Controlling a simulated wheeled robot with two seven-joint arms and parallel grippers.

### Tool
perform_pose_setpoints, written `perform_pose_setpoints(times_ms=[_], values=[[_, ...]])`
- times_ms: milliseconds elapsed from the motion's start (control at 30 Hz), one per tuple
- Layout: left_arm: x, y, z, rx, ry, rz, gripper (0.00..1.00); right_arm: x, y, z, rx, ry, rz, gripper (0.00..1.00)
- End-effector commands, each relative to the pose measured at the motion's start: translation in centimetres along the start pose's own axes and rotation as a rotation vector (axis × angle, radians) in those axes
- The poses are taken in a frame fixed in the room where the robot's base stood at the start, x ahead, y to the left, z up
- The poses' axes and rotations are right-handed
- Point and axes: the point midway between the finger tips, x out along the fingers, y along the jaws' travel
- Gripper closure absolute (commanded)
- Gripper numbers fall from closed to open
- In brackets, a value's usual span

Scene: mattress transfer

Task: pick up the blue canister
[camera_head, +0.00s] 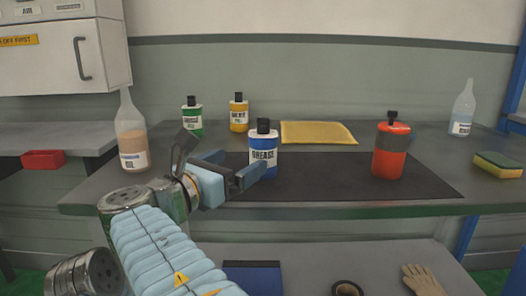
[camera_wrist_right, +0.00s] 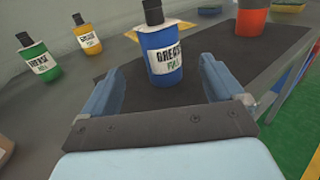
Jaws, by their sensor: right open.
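The blue canister (camera_head: 263,143), with a black cap and a white GREASE label, stands upright on the dark mat (camera_head: 330,190). My right gripper (camera_head: 243,168) is open just to the left of it in the head view, its fingers pointing toward it. In the right wrist view the blue canister (camera_wrist_right: 163,58) stands ahead, between the lines of the two open fingers (camera_wrist_right: 158,80). No grip on it shows; I cannot tell how far its base reaches between the fingers. My left gripper is not in view.
A green canister (camera_head: 192,120) and a yellow canister (camera_head: 239,115) stand behind. A red canister (camera_head: 390,152) stands right on the mat. A clear bottle (camera_head: 131,140) is left, a yellow cloth (camera_head: 317,132) behind, a sponge (camera_head: 498,165) far right. Mat between blue and red is clear.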

Motion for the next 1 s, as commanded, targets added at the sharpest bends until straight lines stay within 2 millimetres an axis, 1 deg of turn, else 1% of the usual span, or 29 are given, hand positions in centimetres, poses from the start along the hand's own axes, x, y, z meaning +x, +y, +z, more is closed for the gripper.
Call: perform_pose_setpoints(times_ms=[33, 100, 200, 300, 467, 600, 700, 800, 1000], values=[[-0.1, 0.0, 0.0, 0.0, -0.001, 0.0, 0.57, 1.3, -0.1, 0.0, -0.001, 0.001, -0.004, 0.06], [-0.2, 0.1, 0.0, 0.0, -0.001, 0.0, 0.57, 2.8, -0.1, 0.0, 0.0, 0.002, -0.004, 0.06], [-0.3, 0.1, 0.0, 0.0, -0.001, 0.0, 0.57, 4.7, -0.1, 0.0, 0.0, 0.001, -0.004, 0.06], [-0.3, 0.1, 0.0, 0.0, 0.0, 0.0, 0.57, 5.9, 0.0, -0.1, -0.001, 0.001, -0.002, 0.06], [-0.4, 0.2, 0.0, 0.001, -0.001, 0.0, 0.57, 7.2, 0.0, -0.2, -0.002, 0.0, -0.002, 0.06], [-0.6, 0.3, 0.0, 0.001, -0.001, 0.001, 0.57, 9.5, 0.0, -0.7, -0.002, 0.001, -0.002, 0.06], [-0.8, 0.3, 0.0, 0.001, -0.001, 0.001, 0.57, 10.9, -0.1, -0.6, 0.0, 0.0, -0.002, 0.06], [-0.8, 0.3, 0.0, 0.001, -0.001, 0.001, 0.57, 11.6, -0.1, -0.7, 0.0, 0.0, -0.001, 0.06], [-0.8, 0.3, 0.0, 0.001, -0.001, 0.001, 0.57, 11.6, 0.0, -0.7, 0.0, 0.0, 0.0, 0.06]])
